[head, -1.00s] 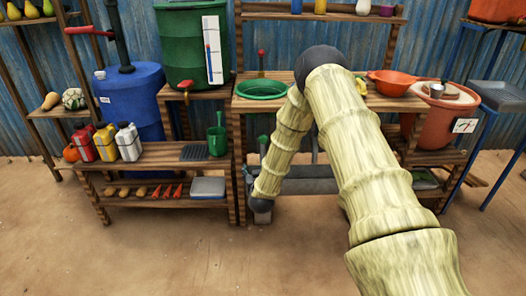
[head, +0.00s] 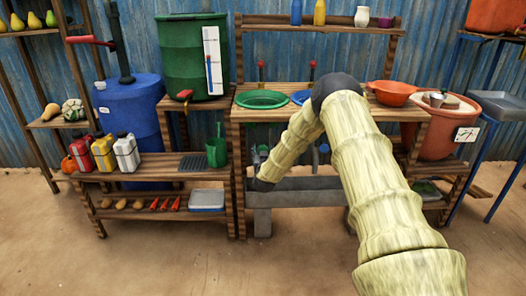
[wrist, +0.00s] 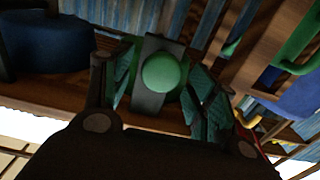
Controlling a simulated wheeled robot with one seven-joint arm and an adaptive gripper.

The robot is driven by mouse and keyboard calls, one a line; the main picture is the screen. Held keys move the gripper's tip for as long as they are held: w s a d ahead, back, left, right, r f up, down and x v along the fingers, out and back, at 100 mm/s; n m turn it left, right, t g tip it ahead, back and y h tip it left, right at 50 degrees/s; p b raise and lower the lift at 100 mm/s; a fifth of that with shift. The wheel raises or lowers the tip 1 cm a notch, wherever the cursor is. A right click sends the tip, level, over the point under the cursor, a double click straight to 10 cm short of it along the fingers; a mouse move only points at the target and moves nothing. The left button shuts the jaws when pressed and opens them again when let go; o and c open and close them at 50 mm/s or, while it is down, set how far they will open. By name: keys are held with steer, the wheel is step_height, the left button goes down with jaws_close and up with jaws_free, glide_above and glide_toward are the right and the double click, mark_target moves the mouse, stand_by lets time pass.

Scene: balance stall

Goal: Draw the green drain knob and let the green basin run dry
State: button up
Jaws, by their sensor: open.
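The green basin (head: 263,99) is set in the top of the wooden stand, and I cannot make out how much water it holds. The green drain knob (wrist: 161,72) is a round green ball in front of a grey plate in the wrist view. My gripper (wrist: 163,86) is open, with one teal-padded finger on each side of the knob. The pads look apart from the knob, though I cannot tell the depth exactly. In the head view my arm hangs down below the basin and its end is dark and small there.
A blue basin (head: 300,97) is beside the green one, partly behind my arm, with a blue knob (head: 324,148) below it. A grey trough (head: 318,184) runs beneath. The ground in front is clear.

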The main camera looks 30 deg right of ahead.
steer(key=shift+x, duration=0.85)
